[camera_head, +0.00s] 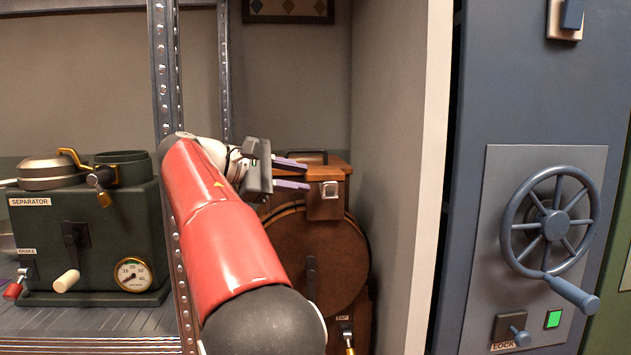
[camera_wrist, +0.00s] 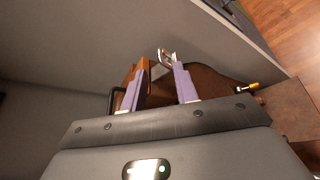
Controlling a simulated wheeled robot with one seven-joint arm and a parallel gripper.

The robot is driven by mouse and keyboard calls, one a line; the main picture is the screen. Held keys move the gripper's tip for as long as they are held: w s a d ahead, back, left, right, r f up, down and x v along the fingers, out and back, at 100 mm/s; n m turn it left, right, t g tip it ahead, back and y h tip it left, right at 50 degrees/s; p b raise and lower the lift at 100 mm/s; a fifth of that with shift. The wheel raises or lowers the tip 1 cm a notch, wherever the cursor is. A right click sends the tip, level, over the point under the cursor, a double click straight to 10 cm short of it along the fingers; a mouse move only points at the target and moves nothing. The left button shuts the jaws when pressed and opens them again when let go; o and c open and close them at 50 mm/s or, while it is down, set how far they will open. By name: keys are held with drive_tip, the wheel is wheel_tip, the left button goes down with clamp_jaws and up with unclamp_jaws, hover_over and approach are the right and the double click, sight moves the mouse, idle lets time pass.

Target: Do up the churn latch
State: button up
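The churn (camera_head: 318,255) is a brown wooden drum with a flat wooden lid (camera_head: 328,165) on top, right of the metal post. A small silver latch plate (camera_head: 329,189) sits on the front block below the lid. My gripper (camera_head: 307,177) is just left of that plate, with its two purple fingers pointing right. In the wrist view the fingers (camera_wrist: 158,70) stand apart, open. A small metal loop (camera_wrist: 166,56) shows close to the right fingertip; I cannot tell whether they touch. Whether the latch is fastened is too small to tell.
A metal shelf post (camera_head: 166,70) stands left of the churn, and a wall (camera_head: 392,170) stands close on its right. The tap (camera_head: 348,338) is low on the churn. A green separator (camera_head: 90,235) is at left; a blue cabinet with a handwheel (camera_head: 556,225) is at right.

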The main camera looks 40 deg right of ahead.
sight(327, 183)
drive_tip(key=x, duration=0.5)
drive_tip(key=shift+d+f, duration=0.15)
drive_tip(key=shift+d, duration=0.2)
clamp_jaws()
